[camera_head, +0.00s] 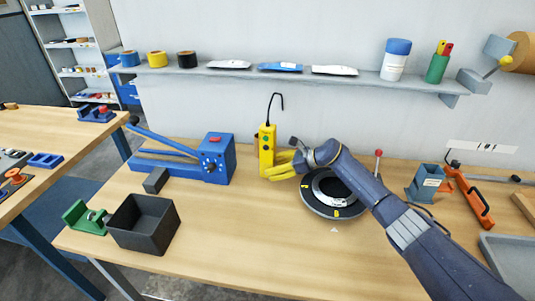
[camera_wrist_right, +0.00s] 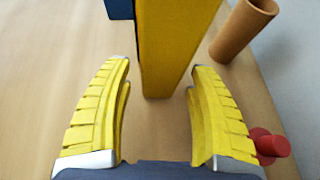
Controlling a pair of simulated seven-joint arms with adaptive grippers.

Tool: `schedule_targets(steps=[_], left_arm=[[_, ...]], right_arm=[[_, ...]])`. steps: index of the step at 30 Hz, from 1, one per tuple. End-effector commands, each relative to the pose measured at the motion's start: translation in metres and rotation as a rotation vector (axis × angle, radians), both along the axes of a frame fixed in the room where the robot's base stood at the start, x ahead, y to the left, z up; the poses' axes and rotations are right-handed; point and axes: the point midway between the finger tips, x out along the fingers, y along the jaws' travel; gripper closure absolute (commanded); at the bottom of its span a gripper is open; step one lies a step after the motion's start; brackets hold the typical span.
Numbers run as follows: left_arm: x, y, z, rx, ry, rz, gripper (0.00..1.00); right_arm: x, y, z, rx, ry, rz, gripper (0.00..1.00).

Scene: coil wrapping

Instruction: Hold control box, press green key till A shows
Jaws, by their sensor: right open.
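The yellow control box (camera_head: 267,155) is upright near the wall, with a black hooked cable at its top. Its small keys are hard to tell apart. My right gripper (camera_head: 275,165) has its yellow fingers open just beside the box's lower part. In the right wrist view, the box (camera_wrist_right: 166,45) shows between and beyond the open fingers (camera_wrist_right: 158,66), with no grip on it. A round black turntable (camera_head: 317,207) with yellow marks is right of the box; a mark that looks like B is at its front. My right forearm covers part of it. My left gripper is not in view.
A blue lever tool (camera_head: 218,160) stands left of the box, and a black bin (camera_head: 145,225) at the front left. A shelf (camera_head: 300,73) runs above. A brown tube (camera_wrist_right: 243,30) and a red part (camera_wrist_right: 268,143) are close to the right finger.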

Motion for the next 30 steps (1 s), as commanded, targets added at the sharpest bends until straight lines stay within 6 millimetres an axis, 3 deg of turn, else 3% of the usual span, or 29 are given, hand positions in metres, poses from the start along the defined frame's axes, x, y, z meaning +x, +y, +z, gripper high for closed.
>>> schedule_targets(steps=[9,21,30], left_arm=[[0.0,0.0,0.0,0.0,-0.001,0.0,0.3],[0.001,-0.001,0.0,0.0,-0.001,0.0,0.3],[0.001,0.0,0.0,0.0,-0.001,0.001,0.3]], right_arm=[[0.004,0.014,-0.008,-0.001,-0.001,0.0,0.41],[0.005,0.016,-0.009,-0.001,-0.002,0.001,0.39],[0.005,0.016,-0.009,-0.001,-0.002,0.001,0.74]])
